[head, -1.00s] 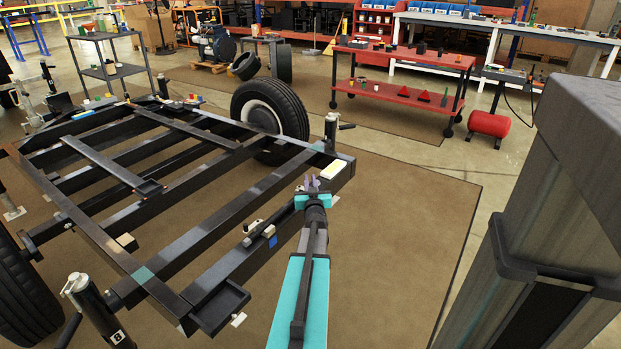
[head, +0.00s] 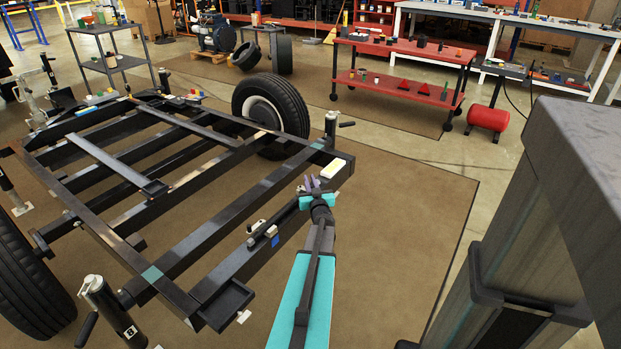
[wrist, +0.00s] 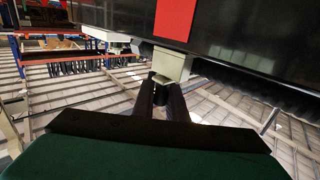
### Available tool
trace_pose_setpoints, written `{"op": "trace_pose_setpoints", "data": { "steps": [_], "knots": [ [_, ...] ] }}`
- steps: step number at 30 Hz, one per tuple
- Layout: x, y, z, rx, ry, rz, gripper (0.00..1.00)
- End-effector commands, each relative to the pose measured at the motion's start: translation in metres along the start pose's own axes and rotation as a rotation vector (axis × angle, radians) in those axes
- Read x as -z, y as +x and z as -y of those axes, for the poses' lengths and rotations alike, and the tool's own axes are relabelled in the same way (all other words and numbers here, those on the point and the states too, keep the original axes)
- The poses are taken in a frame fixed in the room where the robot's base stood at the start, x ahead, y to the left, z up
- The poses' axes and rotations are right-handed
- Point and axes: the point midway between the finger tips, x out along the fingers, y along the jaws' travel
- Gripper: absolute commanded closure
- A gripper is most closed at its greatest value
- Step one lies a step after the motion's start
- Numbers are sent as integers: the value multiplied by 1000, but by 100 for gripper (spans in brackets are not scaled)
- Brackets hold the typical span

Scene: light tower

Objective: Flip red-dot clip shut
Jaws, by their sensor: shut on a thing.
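In the wrist view a red square mark (wrist: 175,18) sits on the side of a black beam. Below it a pale grey clip tab (wrist: 171,64) hangs from the beam's lower edge. My gripper (wrist: 161,82) has its dark fingers closed on the lower end of this tab, which is partly hidden between them. In the head view my gripper (head: 313,184) is at the outer side of the black trailer frame (head: 205,262), near its far right corner. The clip and red mark cannot be made out there.
A pale yellow-white block (head: 337,168) lies on the frame's corner close to my gripper. A jack (head: 331,128) and a tyre (head: 271,113) stand beyond. Small fittings and a blue tag (head: 276,240) are on the near rail. The brown mat (head: 400,230) to the right is clear.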

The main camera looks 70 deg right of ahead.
Motion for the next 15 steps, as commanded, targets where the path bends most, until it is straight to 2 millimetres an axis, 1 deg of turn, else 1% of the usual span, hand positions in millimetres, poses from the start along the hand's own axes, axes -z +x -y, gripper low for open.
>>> {"op": "trace_pose_setpoints", "data": {
  "steps": [1,13,14,15],
  "knots": [
    [5,2,-2,2,1,-3,100],
    [2,1,-2,7,3,-3,100],
    [2,1,-2,7,3,-2,85],
    [2,1,-2,7,2,-2,78]
  ]
}}
